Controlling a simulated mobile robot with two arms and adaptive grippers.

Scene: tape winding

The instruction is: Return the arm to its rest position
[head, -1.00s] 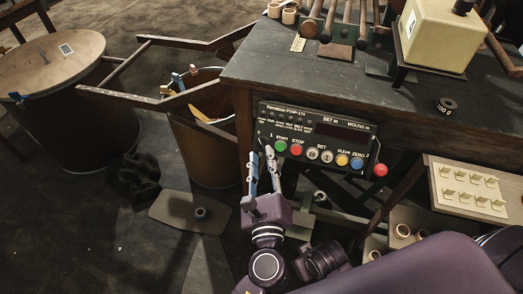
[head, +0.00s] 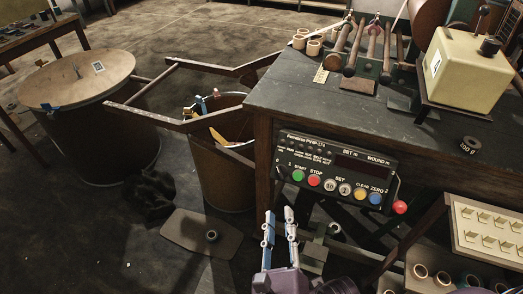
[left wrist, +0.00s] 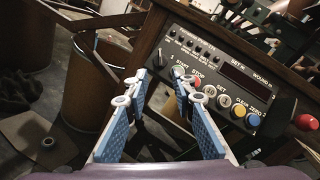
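My left gripper (head: 279,218) is at the bottom middle of the head view, with two blue-padded fingers pointing up. The fingers are apart and nothing is between them. In the left wrist view the open fingers (left wrist: 160,88) appear in front of the control panel (left wrist: 222,75), whose lower left part they partly cover. In the head view the gripper is below the panel (head: 338,168) and apart from it. The panel has a green START button (head: 298,175), a red STOP button (head: 315,181) and a dark display. My right gripper is not in view.
The dark workbench (head: 330,93) carries a cream box (head: 462,72), several rods and a small weight (head: 470,145). A bin (head: 225,165) and a large lidded drum (head: 85,130) stand to the left. A tray of hooks (head: 490,232) is at the right.

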